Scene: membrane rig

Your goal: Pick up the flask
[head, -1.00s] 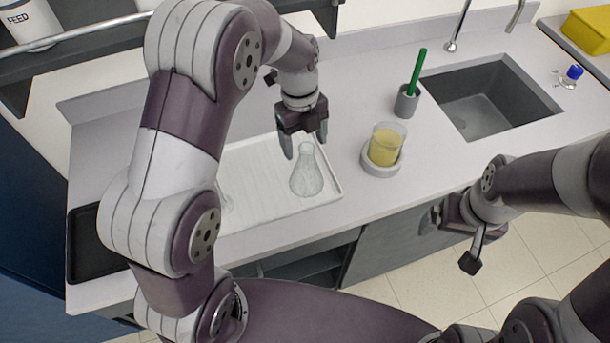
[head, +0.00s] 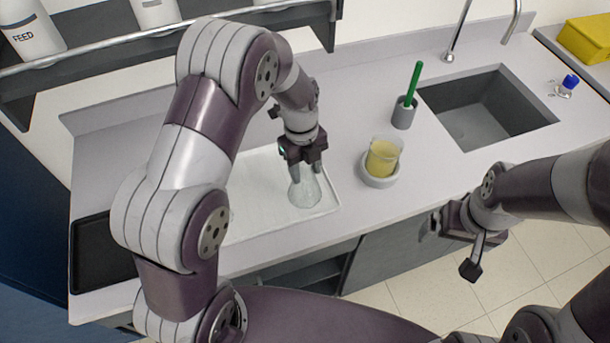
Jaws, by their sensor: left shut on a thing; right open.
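The clear glass flask (head: 305,194) stands on the white tray (head: 262,222) on the counter. My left gripper (head: 306,178) points down over it and is shut on its neck, which the fingers largely hide. The flask's wide base shows below the fingers and appears to rest on the tray. My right gripper (head: 470,250) is off the counter's front edge at the right, empty and open, far from the flask.
A beaker of yellow liquid (head: 383,156) sits in a round grey holder right of the tray. Behind it, a grey cup (head: 404,113) holds a green-handled tool. A sink (head: 487,108) is at the back right. A black mat (head: 100,252) lies at the left.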

